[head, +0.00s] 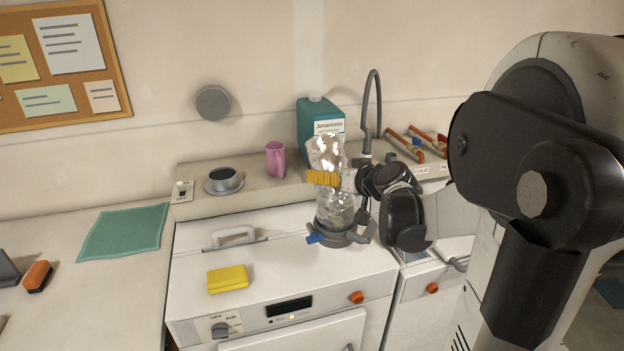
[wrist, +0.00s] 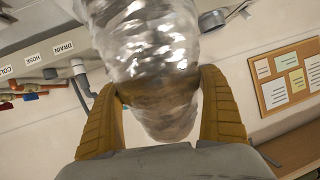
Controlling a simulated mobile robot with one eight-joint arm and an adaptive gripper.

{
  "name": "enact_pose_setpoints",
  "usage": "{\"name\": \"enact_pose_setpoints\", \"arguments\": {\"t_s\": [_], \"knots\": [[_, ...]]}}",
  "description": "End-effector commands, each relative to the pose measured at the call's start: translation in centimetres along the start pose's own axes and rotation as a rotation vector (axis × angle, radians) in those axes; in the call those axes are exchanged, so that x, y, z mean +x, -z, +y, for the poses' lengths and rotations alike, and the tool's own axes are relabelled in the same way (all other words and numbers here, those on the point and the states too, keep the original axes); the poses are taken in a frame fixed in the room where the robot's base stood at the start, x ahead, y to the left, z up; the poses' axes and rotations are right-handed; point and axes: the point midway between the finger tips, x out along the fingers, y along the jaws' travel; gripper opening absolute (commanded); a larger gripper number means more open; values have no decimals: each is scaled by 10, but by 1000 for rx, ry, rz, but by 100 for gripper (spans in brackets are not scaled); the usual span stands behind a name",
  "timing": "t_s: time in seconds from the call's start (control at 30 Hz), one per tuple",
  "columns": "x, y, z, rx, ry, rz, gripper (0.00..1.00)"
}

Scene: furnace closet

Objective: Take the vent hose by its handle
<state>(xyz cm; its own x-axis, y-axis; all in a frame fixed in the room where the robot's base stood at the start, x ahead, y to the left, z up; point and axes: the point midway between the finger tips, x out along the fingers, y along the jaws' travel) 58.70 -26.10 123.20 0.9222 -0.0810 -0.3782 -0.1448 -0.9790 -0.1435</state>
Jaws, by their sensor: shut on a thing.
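The vent hose (head: 334,208) is a crinkled, shiny silver tube standing roughly upright over the white appliance. Its lower end meets a dark grey ring collar (head: 352,238) with a blue tab (head: 315,238). My gripper (head: 322,178) comes in from the right, its yellow fingers across the hose's upper part. In the wrist view my gripper (wrist: 162,90) has a finger on each side of the silver hose (wrist: 150,45), shut on its body. No separate handle can be made out; the fingers hide part of the hose.
Behind stand a teal jug (head: 312,122), a pink mug (head: 275,159) and a thin dark curved spout (head: 368,105). A yellow sponge (head: 228,279) and a white handle (head: 233,236) are on the appliance top. Free counter lies around the green cloth (head: 123,231) at left.

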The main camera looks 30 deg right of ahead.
Motion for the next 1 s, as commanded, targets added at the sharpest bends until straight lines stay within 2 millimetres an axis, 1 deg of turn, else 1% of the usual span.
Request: {"name": "enact_pose_setpoints", "arguments": {"t_s": [0.03, 0.1, 0.2, 0.63, 1.0], "knots": [[-6, 4, 6, 2, -2, -1, 51], [-10, 6, 10, 2, -2, 0, 51], [-14, 8, 13, 1, 0, 0, 51], [-15, 10, 13, 0, 1, 0, 51], [-26, 35, 9, 0, 0, 0, 51]]}}
